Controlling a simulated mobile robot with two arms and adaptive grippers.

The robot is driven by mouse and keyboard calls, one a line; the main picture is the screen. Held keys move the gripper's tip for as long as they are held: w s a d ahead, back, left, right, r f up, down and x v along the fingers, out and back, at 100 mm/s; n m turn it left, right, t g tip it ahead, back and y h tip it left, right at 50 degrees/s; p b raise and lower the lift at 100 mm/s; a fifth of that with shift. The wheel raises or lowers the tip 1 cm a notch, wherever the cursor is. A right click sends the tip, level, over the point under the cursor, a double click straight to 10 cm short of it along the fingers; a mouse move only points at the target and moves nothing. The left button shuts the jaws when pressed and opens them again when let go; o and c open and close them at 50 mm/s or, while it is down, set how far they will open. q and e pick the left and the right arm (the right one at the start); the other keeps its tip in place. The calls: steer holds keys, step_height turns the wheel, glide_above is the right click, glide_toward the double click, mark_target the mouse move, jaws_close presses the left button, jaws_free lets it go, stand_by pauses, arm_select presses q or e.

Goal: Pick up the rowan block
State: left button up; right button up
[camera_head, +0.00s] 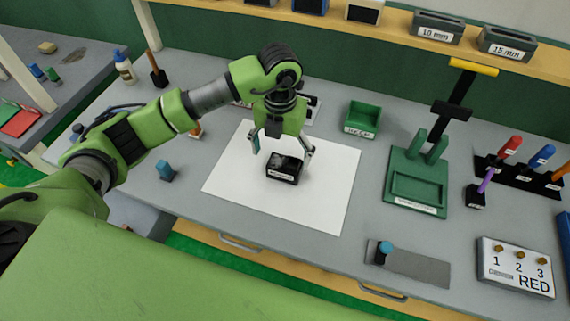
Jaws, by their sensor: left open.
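A black block (286,168) with a small white label on its front lies on the white sheet (334,203). The label is too small to read, so I cannot tell for sure that this is the rowan block. My left gripper (281,156) is above the block and points down. Its fingers are spread apart, one to each side of the block, and hold nothing. I cannot tell whether either finger touches the block. My right gripper is not in view.
A green bin (362,117) stands behind the sheet, and a green stand (416,178) is to its right. A blue block (165,170) is at the left. Screwdrivers (511,146) stand at the right. A sign marked RED (515,268) lies front right.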

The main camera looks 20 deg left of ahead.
mark_target(284, 164)
arm_select(q)
steer(key=shift+f, duration=0.3)
steer(key=shift+w+d+f+p, duration=0.1)
steer(key=shift+f+p, duration=0.1)
steer(key=shift+p, duration=0.1)
steer(key=f, duration=0.1)
steer(key=f+p, duration=0.2)
steer(key=f, duration=0.1)
steer(key=shift+w+d+f, duration=0.1)
steer(key=shift+w+d, duration=0.1)
steer(key=shift+w, duration=0.05)
steer(key=shift+f, duration=0.25)
steer(key=c, duration=1.3)
